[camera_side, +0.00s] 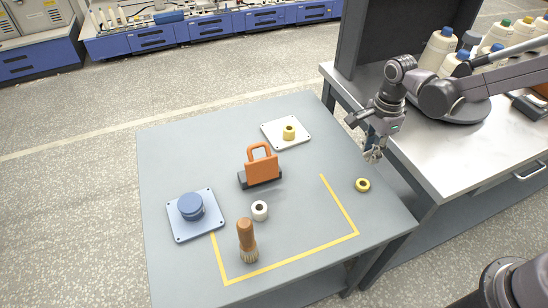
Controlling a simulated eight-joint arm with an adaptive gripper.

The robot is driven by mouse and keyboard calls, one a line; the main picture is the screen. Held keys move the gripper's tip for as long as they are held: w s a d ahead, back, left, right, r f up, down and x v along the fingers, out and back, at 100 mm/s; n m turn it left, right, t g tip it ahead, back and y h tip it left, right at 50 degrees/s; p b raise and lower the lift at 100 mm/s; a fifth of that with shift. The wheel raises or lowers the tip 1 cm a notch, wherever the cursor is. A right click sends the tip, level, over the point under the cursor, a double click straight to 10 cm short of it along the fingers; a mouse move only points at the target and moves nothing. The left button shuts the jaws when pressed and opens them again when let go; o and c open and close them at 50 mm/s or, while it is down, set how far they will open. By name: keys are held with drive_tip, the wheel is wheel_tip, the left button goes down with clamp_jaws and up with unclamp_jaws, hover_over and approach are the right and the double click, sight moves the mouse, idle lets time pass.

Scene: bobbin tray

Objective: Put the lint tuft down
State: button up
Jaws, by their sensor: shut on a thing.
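My gripper (373,155) hangs above the right edge of the grey table (190,150), pointing down. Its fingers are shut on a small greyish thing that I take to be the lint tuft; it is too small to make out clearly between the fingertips. The gripper is apart from the table top, above and behind a yellow ring (363,185).
A white plate (272,130) carries a yellow bobbin (289,131). An orange-handled block (261,170), white roll (260,211), wooden-handled brush (246,238) and blue plate (182,230) with a blue round piece (191,206) stand on the table.

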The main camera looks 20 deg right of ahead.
hover_over(338, 153)
drive_tip(key=f, duration=0.1)
drive_tip(key=shift+n, duration=0.3)
wheel_tip(338, 153, down, 10)
drive_tip(key=shift+a, duration=0.1)
drive_tip(key=shift+f, duration=0.1)
drive_tip(key=o, duration=0.7)
drive_tip(key=shift+c, duration=0.2)
